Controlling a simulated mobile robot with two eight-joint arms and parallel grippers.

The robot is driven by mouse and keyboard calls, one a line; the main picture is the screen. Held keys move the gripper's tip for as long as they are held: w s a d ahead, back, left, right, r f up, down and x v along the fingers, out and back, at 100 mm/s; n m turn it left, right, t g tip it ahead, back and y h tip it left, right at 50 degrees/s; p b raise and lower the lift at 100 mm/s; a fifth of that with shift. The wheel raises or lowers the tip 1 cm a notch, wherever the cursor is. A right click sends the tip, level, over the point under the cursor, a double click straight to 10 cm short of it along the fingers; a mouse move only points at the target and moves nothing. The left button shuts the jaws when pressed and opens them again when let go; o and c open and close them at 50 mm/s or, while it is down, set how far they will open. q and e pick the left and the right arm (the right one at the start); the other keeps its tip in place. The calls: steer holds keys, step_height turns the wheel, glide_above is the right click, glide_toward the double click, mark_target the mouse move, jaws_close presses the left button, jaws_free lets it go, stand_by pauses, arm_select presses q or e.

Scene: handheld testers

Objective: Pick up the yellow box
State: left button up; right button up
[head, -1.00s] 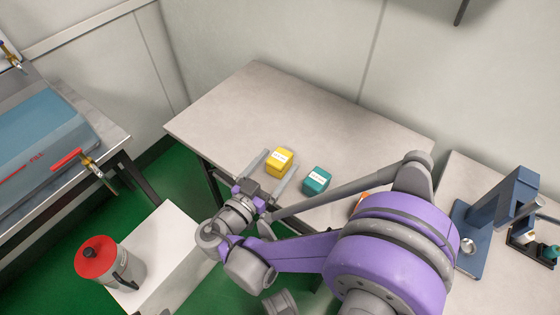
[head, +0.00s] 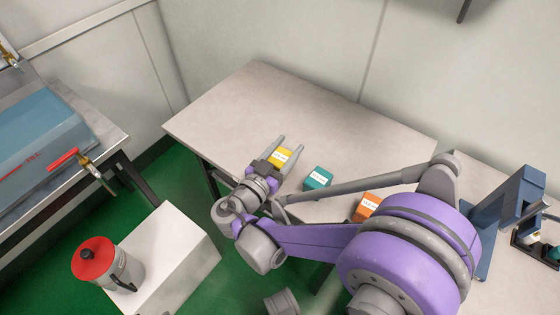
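The yellow box (head: 281,156) with a white label sits on the grey table, near its front edge. My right gripper (head: 289,144) is open, with one finger on each side of the yellow box. The fingers reach past the box, and the near part of the box is partly hidden by the gripper's palm. I cannot tell whether the fingers touch it. My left gripper is not in view.
A teal box (head: 318,178) stands just right of my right gripper, and an orange box (head: 367,206) stands farther right, near my arm. The back of the table (head: 260,90) is clear. A red-lidded canister (head: 97,262) stands on a white block at lower left.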

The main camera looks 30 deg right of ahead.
steer(key=c, duration=0.7)
steer(key=shift+c, duration=0.2)
